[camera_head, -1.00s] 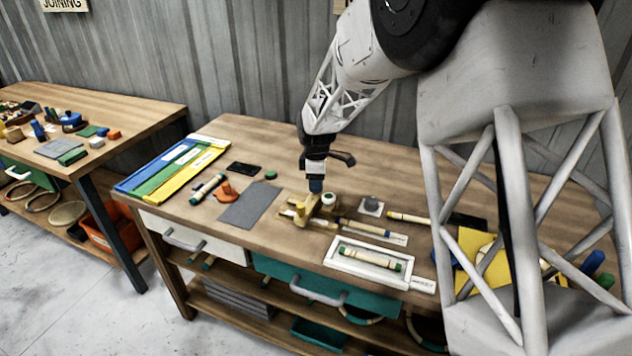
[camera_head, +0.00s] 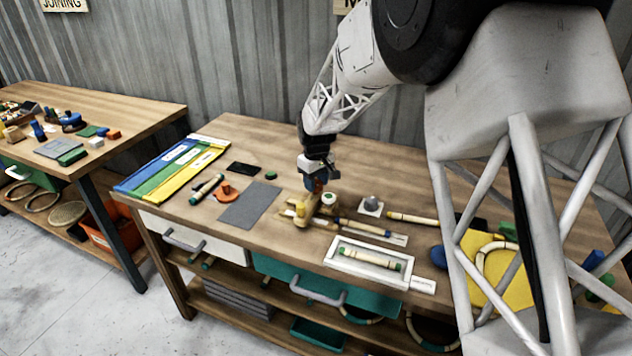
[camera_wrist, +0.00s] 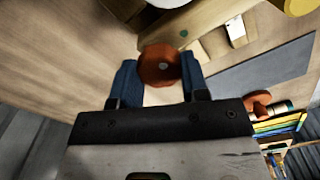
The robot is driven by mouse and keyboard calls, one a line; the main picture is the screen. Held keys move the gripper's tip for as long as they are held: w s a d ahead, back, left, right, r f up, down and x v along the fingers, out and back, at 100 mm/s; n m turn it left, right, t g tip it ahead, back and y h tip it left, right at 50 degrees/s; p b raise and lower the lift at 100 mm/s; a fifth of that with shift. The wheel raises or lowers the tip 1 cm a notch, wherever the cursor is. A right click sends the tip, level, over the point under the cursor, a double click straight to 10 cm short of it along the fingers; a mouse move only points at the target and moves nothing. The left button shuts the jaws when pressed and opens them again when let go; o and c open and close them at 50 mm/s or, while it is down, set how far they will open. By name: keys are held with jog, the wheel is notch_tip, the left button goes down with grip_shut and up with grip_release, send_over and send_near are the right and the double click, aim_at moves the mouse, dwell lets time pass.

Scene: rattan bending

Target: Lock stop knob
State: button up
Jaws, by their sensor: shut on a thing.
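The stop knob (camera_wrist: 160,64) is orange-brown and faceted with a pale dot at its centre. In the wrist view it sits between the two blue fingertips of my gripper (camera_wrist: 160,78), which is shut on it. In the head view my gripper (camera_head: 316,186) points down over the wooden bending jig (camera_head: 301,219), at the middle of the table. A little of the orange knob shows between the fingers there, but most of it is hidden. The knob's shaft and how tight it is cannot be seen.
A grey mat (camera_head: 250,205) and an orange piece (camera_head: 225,192) lie left of the jig. A white tray with a rattan piece (camera_head: 370,259) is in front right. A grey knob on a pale plate (camera_head: 371,205) stands right. Blue, green and yellow strips (camera_head: 175,165) lie far left.

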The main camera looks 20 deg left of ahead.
jog(key=m, duration=0.4)
jog(key=shift+m, duration=1.9)
jog(key=o, duration=0.9)
jog(key=shift+r, duration=3.95)
